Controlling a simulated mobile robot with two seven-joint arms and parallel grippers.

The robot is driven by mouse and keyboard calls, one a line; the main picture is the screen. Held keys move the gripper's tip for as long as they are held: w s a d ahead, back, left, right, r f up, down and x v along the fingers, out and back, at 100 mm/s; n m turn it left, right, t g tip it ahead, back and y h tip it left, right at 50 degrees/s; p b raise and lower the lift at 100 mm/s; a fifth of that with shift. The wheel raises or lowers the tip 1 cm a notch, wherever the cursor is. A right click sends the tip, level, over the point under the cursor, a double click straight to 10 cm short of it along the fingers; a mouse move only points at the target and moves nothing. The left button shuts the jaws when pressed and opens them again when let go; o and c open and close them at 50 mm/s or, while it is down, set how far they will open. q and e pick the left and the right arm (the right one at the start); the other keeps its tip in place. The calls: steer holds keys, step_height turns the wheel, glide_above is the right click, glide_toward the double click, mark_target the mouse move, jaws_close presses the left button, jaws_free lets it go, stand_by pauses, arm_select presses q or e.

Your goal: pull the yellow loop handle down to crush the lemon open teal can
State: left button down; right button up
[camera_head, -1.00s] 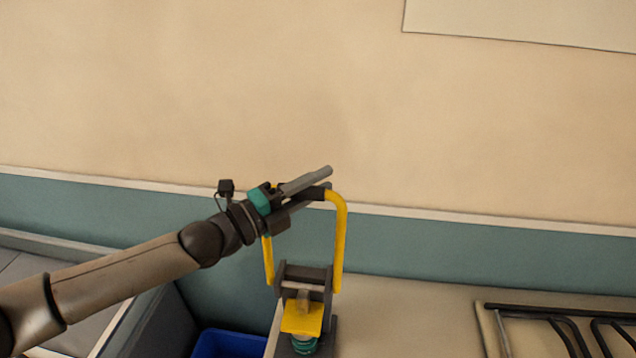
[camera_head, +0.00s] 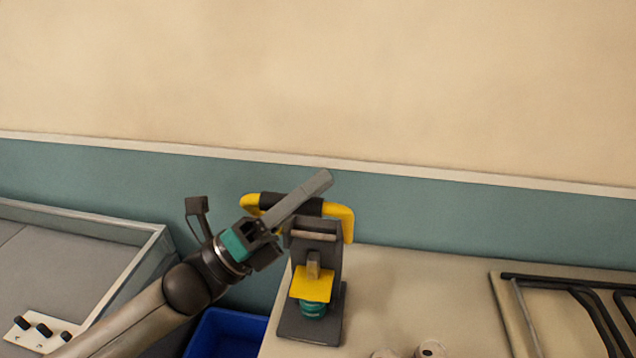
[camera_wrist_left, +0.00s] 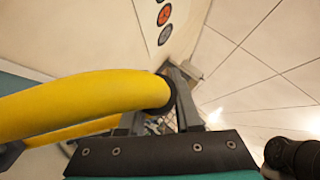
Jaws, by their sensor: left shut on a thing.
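The yellow loop handle (camera_head: 341,216), with a black sleeve on its top bar, belongs to a dark can crusher (camera_head: 330,265) on the bench. It is tilted well over, its top bar close above the crusher frame. My left gripper (camera_head: 292,208) is shut on the handle's top bar. In the left wrist view the yellow handle (camera_wrist_left: 85,103) runs in between the grey fingers. The teal can (camera_head: 314,310) stands low in the crusher, under a yellow press plate (camera_head: 312,284) that hides its top. The lemon part of the can cannot be told apart. My right gripper is out of view.
A blue bin (camera_head: 228,334) sits left of the bench (camera_head: 385,290). A black tube frame (camera_head: 570,288) lies at right. Two pale round objects (camera_head: 431,348) show at the bottom edge. A grey unit with black knobs (camera_head: 43,330) is at left. A wall is behind.

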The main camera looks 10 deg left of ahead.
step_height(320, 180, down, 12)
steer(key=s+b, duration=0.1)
steer(key=b, duration=1)
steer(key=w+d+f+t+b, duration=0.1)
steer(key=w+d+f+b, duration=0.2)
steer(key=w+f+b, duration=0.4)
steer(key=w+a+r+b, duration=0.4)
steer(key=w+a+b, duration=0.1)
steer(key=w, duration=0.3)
arm_select(q)
steer(key=s+f+m+g+h+b, duration=0.3)
steer(key=s+f+m+g, duration=0.3)
steer(key=f+m+g, duration=0.3)
steer(key=s+f+m+g+h+b, duration=0.3)
steer(key=s+f+m+g+b, duration=0.3)
steer(key=f+m+g, duration=0.4)
steer(key=shift+s+f+m, duration=0.15)
steer(key=shift+f+m, duration=0.3)
steer(key=shift+m, duration=1.75)
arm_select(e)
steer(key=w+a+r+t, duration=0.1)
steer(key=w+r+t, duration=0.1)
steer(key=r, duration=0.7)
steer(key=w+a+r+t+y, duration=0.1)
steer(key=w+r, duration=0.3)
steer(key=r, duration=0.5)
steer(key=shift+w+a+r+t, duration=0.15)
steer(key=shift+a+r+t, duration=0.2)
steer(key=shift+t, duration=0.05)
